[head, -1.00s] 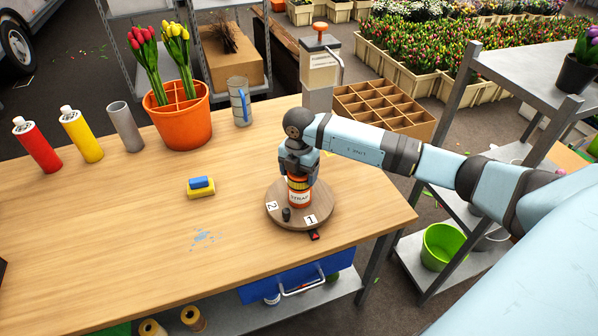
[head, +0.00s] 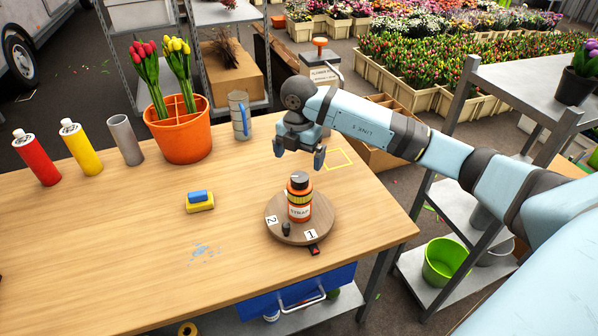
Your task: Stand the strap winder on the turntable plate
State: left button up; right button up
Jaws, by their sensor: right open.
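The strap winder (head: 299,199), an orange and black cylinder with a dark grey top and a label reading STRAP, stands upright on the turntable plate (head: 276,232). My left gripper is not in view.
A blue and yellow sponge (head: 200,201) lies left of the plate. A yellow outlined square (head: 340,159) is bare.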

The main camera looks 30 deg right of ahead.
jog(key=shift+r, duration=0.5)
jog(key=shift+s+a+f, duration=0.1)
jog(key=shift+s+a, duration=0.05)
jog(key=shift+a, duration=0.2)
jog(key=s+a+f+t+y, duration=0.1)
jog(key=s+a+y, duration=0.3)
jog(key=a+y, duration=0.3)
jog(key=s+a+f+n+t+y, duration=0.1)
jog(key=s+a+f+y, duration=0.15)
jog(key=a+y, duration=0.45)
jog(key=s+a+f+t+y, duration=0.1)
jog(key=s+a+y, duration=0.3)
jog(key=a, duration=0.6)
jog(key=s+d+f+m+t+h, duration=0.4)
jog(key=s+f+m+h, duration=0.3)
jog(key=f+m, duration=0.3)
jog(key=s+d+f+m+t+h, duration=0.3)
jog(key=s+f+m+h, duration=0.4)
jog(key=f+m, duration=0.4)
jog(key=shift+s+d+f+m+t+h, duration=0.2)
jog(key=shift+s+d+m+t+h, duration=0.15)
jog(key=shift+s+d, duration=0.35)
jog(key=shift+r, duration=0.1)
